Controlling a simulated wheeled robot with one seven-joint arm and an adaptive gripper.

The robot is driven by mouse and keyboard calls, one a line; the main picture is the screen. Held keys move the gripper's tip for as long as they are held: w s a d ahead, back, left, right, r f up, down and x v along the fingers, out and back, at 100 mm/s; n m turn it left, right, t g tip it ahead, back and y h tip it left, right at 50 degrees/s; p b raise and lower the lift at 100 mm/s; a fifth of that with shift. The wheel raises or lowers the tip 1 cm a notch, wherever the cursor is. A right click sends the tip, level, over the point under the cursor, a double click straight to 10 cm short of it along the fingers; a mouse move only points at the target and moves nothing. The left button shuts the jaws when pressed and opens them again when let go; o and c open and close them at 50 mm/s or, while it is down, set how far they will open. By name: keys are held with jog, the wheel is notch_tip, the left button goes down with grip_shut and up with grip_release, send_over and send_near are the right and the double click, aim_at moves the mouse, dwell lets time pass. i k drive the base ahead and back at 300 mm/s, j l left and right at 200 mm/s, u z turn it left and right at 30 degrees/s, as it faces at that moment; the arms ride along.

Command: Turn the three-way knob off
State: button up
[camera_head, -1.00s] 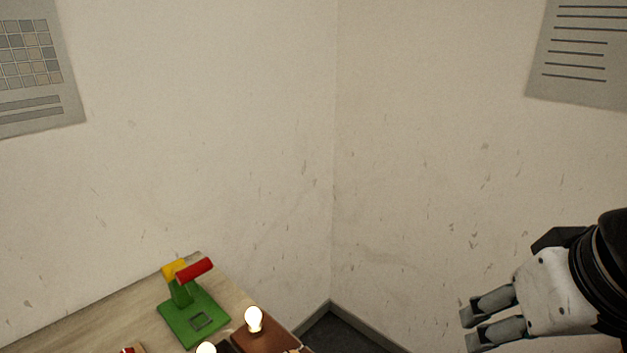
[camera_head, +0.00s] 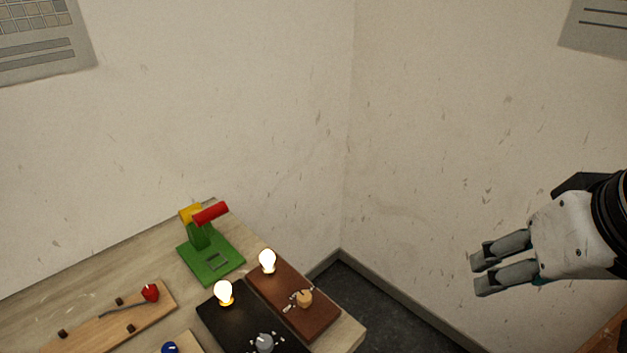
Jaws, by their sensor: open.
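A grey knob (camera_head: 264,342) sits on a black board (camera_head: 228,326), partly cut by the bottom edge of the view. A tan knob (camera_head: 305,298) with white marks beside it sits on a brown board (camera_head: 321,322). I cannot tell which of these is the three-way knob. One lit bulb (camera_head: 223,291) stands on the black board and another lit bulb (camera_head: 267,260) on the brown board. My gripper (camera_head: 476,274) is open and empty at the right, well apart from the table and the boards.
A green stand (camera_head: 212,263) with a red and yellow top is at the table's (camera_head: 90,281) back corner. A wooden board (camera_head: 118,322) holds a red part (camera_head: 150,293). A blue knob (camera_head: 170,348) shows at the bottom. Walls meet behind the table.

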aim_at(304, 297)
jog(key=j+u, duration=0.1)
jog(key=u, duration=0.25)
jog(key=i+j+u, duration=0.1)
jog(key=u, duration=0.2)
jog(key=k+l+u, duration=0.1)
jog(key=k+l, duration=0.05)
